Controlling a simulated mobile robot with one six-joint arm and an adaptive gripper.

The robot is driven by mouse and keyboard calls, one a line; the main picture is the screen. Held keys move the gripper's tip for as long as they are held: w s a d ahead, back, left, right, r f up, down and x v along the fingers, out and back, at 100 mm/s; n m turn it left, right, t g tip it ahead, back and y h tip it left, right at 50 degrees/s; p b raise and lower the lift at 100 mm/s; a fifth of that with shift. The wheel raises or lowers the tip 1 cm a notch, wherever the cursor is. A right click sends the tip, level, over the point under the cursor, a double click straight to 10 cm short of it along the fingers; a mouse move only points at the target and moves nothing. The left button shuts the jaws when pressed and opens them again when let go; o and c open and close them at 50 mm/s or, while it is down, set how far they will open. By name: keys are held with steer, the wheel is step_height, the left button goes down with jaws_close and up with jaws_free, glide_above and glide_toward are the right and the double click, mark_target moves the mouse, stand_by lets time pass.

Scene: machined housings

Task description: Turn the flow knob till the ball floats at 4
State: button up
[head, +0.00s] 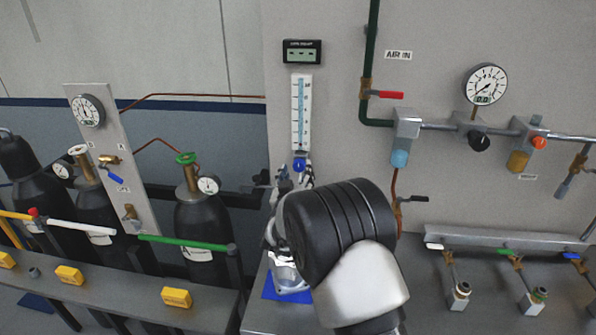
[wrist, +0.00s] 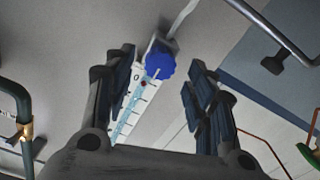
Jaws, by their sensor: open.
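The flowmeter (head: 301,115) is a tall white scale with a light blue tube, upright on the grey panel. Its blue flow knob (head: 299,165) is at the bottom end. In the wrist view the round blue knob (wrist: 160,60) shows between the fingers, with the scale (wrist: 127,116) running away from it. A small dark red spot, perhaps the ball, shows at the tube's knob end; its reading is too small to tell. My gripper (wrist: 163,66) is open, its fingers on either side of the knob in the picture, with no contact visible. In the head view my arm hides part of the gripper (head: 292,178).
A small display (head: 302,51) hangs above the flowmeter. A green pipe with a red-handled valve (head: 386,94) is to its right, with a pressure gauge (head: 486,84) farther right. Gas cylinders (head: 203,230) stand at left. A blue mat (head: 284,293) lies below my gripper.

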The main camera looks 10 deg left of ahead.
mark_target(299, 165)
steer(key=shift+w, duration=1.45)
steer(key=c, duration=1.1)
